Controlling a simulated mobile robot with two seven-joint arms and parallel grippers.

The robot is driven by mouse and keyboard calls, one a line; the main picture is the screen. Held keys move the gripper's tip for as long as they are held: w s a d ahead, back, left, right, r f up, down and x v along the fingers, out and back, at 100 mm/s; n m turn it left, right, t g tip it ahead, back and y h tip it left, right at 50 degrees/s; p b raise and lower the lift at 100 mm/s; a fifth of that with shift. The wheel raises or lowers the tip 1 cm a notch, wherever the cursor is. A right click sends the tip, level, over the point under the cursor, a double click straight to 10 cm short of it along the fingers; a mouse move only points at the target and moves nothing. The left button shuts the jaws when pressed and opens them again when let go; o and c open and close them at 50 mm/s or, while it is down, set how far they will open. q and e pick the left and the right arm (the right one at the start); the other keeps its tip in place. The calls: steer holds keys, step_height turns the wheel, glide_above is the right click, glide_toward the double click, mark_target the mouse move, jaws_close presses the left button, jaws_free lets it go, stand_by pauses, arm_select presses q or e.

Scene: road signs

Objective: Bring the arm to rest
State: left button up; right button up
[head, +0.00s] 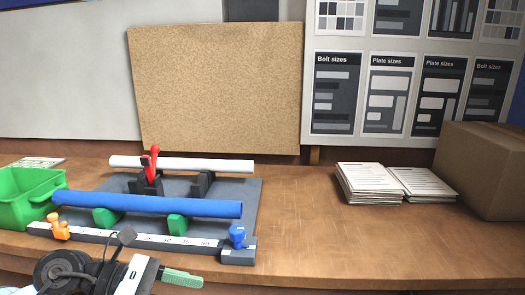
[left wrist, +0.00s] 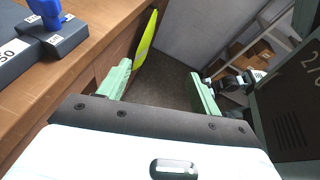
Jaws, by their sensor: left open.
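My left gripper (head: 182,277) is at the bottom left of the head view, in front of the table's front edge, with a pale green finger showing. In the left wrist view the left gripper (left wrist: 160,88) has its two green fingers wide apart. Nothing is between them; only the floor shows beyond. The fingers are beside the wooden table front (left wrist: 85,70) and touch no object that I can see. My right gripper is not visible.
A grey fixture (head: 238,190) holds a blue tube (head: 150,204) and a white tube (head: 215,165), with a red clamp (head: 150,165). A green bin (head: 25,205) stands at left. Papers (head: 368,183) and a cardboard box (head: 485,165) are at right. The table's front right is clear.

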arm_select(q)
steer(key=s+a+f+m+t+y+p, duration=0.1)
steer(key=s+a+f+m+t+y, duration=0.15)
steer(key=f+m+t, duration=0.6)
steer(key=s+a+f+m+t+y, duration=0.1)
steer(key=s+f+m+t+y, duration=0.3)
steer(key=m, duration=1)
steer(key=a+f+m+t+y+p, duration=0.1)
steer(key=f+m+t, duration=0.2)
steer(key=f+m, duration=0.65)
steer(key=s+a+f+n+g+y, duration=0.1)
steer(key=s+f+n+g+y, duration=0.1)
steer(key=s+f+n+g, duration=0.2)
steer(key=s+a+f+n+g+y, duration=0.1)
steer(key=s+f+n+g, duration=0.3)
steer(key=s+f, duration=0.6)
steer(key=s+n+y, duration=0.1)
steer(key=s, duration=0.4)
steer(key=shift+a+f, duration=0.2)
steer(key=shift+a, duration=0.1)
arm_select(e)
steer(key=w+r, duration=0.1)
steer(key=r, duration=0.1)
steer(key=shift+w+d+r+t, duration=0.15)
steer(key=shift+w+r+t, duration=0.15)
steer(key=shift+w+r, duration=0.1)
arm_select(q)
steer(key=shift+y, duration=0.25)
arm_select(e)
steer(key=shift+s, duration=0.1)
